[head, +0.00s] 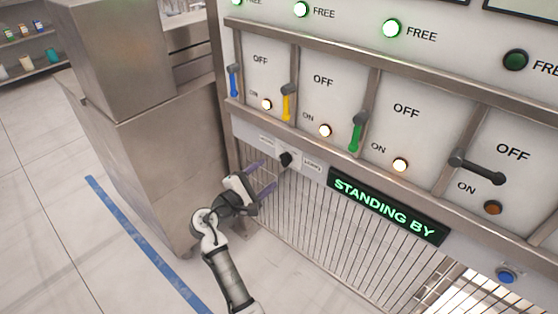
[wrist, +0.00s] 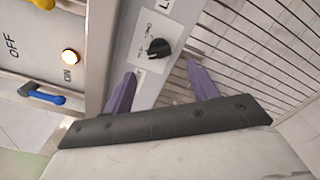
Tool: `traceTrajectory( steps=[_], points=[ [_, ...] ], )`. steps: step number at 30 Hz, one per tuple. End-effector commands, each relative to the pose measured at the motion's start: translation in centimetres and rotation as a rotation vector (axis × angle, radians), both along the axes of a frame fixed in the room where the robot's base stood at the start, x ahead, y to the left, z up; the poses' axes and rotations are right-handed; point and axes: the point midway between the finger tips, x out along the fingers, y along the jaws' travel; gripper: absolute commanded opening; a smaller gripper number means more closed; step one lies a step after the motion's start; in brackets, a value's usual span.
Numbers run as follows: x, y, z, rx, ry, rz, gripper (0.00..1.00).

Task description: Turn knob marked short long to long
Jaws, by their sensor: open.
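The small black knob (head: 285,159) sits on a pale plate on the front rail of the machine, under the yellow lever. A label with lettering stands on each side of it; the right one (head: 312,166) seems to read LONG. In the wrist view the knob (wrist: 158,48) is ahead of my gripper, with a curved arrow mark printed beside it. My gripper (head: 262,178) has two purple fingers spread apart and empty. In the wrist view the fingers (wrist: 158,84) point toward the knob's plate, apart from the knob, which lies a little beyond the fingertips.
Blue (head: 234,80), yellow (head: 287,100), green (head: 357,132) and black (head: 480,168) levers line the panel above the knob. A STANDING BY display (head: 386,205) is right of it. A wire grille (head: 330,230) lies below. A metal cabinet (head: 150,150) stands left.

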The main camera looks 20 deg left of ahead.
Motion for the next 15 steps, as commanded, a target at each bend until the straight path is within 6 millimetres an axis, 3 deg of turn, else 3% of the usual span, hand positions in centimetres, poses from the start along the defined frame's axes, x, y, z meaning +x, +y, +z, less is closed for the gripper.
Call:
traceTrajectory(
  steps=[6,15],
  points=[
    [4.2,-1.6,0.2,0.000,0.000,-0.002,0.58],
    [7.0,-2.5,0.0,0.002,0.000,0.002,0.58]
  ],
)
